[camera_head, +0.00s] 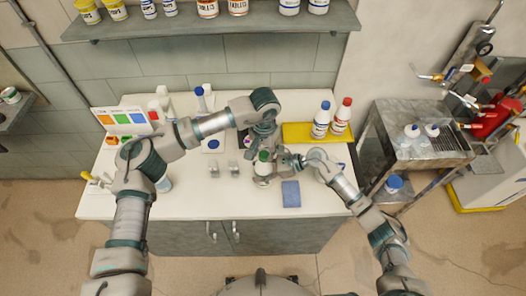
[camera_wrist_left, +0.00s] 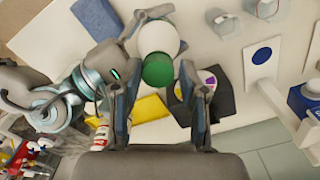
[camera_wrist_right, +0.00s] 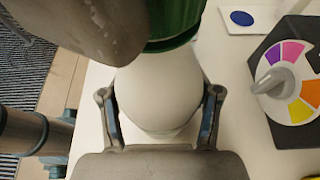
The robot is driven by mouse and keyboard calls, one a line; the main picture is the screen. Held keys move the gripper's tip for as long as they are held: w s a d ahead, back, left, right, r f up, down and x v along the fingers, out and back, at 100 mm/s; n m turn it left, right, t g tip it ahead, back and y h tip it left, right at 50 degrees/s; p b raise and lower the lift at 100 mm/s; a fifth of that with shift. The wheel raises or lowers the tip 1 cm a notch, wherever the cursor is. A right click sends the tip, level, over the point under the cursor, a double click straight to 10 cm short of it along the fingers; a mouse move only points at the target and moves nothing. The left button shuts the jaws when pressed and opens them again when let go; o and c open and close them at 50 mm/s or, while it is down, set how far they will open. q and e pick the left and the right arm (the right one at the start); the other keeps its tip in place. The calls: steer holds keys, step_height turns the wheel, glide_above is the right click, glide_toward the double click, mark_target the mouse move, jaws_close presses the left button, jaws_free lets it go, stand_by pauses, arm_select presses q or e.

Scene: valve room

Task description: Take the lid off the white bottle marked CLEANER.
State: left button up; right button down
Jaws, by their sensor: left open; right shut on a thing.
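A white bottle (camera_head: 262,181) with a green lid (camera_head: 264,156) stands on the white counter; no marking can be read on it. My right gripper (camera_wrist_right: 161,98) is shut on the bottle's white body (camera_wrist_right: 158,85), one finger on each side, below the green lid (camera_wrist_right: 174,22). My left gripper (camera_wrist_left: 160,76) is open above the bottle, pointing down. In the left wrist view its fingers are on either side of the green lid (camera_wrist_left: 157,70), with gaps visible. Part of my left gripper covers some of the lid in the right wrist view.
A blue cloth (camera_head: 291,194) lies right of the bottle. A dark holder with a coloured dial (camera_wrist_right: 292,85) is close beside it. A yellow tray (camera_head: 299,133) with two bottles is at the back right. Two small grey items (camera_head: 224,169) stand left. The counter front is mostly clear.

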arm_select(q)
steer(key=r, duration=0.4)
steer(key=shift+d+r, duration=0.2)
steer(key=shift+d, duration=0.1)
steer(key=shift+c, duration=0.3)
arm_select(e)
steer(key=shift+s+f, duration=0.15)
arm_select(q)
step_height(320, 180, up, 3)
steer(key=m, duration=0.3)
step_height(320, 180, down, 8)
steer(key=shift+a+r, duration=0.1)
steer(key=shift+a, duration=0.05)
jaws_close()
steer(key=shift+o, duration=0.4)
jaws_free()
